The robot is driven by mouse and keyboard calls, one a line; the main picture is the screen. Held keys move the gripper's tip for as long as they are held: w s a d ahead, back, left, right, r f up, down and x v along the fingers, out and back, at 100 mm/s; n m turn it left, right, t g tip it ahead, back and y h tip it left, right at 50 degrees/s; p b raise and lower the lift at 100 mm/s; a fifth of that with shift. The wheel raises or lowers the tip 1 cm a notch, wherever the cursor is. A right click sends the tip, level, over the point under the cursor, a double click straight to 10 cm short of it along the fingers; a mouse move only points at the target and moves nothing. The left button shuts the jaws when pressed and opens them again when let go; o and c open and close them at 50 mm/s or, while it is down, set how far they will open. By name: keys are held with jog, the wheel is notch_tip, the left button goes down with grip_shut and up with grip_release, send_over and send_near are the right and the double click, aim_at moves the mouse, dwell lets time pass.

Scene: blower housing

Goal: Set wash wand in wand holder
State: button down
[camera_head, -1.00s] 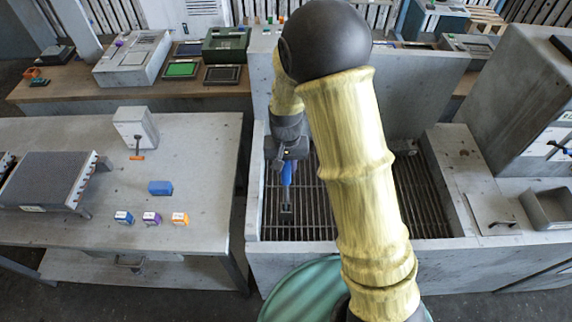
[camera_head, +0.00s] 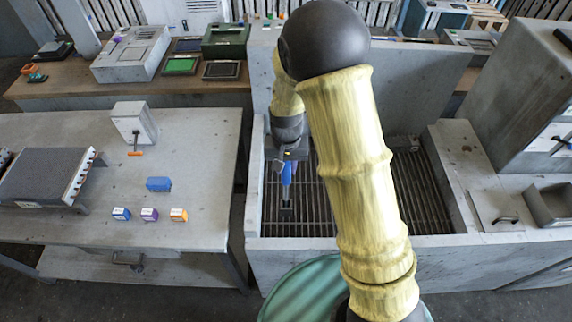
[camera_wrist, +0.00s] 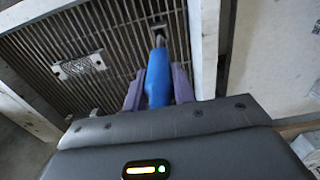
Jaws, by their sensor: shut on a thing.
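The wash wand has a blue handle (camera_wrist: 158,80), a thin grey shaft and a dark squarish end (camera_wrist: 158,29). My gripper (camera_wrist: 159,88) is shut on the handle, its purple fingers on either side. In the head view the wand (camera_head: 286,174) hangs below my gripper (camera_head: 287,160), its dark end over the left part of the grated basin. Whether that end touches the grate is unclear. I cannot clearly make out the wand holder; a pale plate (camera_wrist: 80,66) with a small bracket-like end lies over the grate in the wrist view, its identity unclear.
The grey basin (camera_head: 340,246) has raised walls around its grate; my arm hides its middle. A table (camera_head: 75,235) at left carries small boxes, a blue block (camera_head: 158,184) and a grey device (camera_head: 133,120). A ledge with a tray (camera_head: 552,205) is at right.

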aim_at(286, 184)
jog(key=shift+f+b, duration=0.7)
jog(key=shift+f, duration=0.5)
dwell(0.6)
jog(key=shift+f+b, duration=0.65)
jog(key=shift+f, duration=0.3)
jog(key=shift+f+b, duration=0.5)
jog(key=shift+f, duration=0.2)
jog(key=shift+f+b, duration=0.5)
jog(key=shift+f, duration=0.55)
jog(key=shift+f+b, duration=0.35)
jog(key=shift+b, duration=0.1)
jog(key=shift+f, duration=0.45)
dwell(0.4)
jog(key=c, duration=1.1)
grip_release()
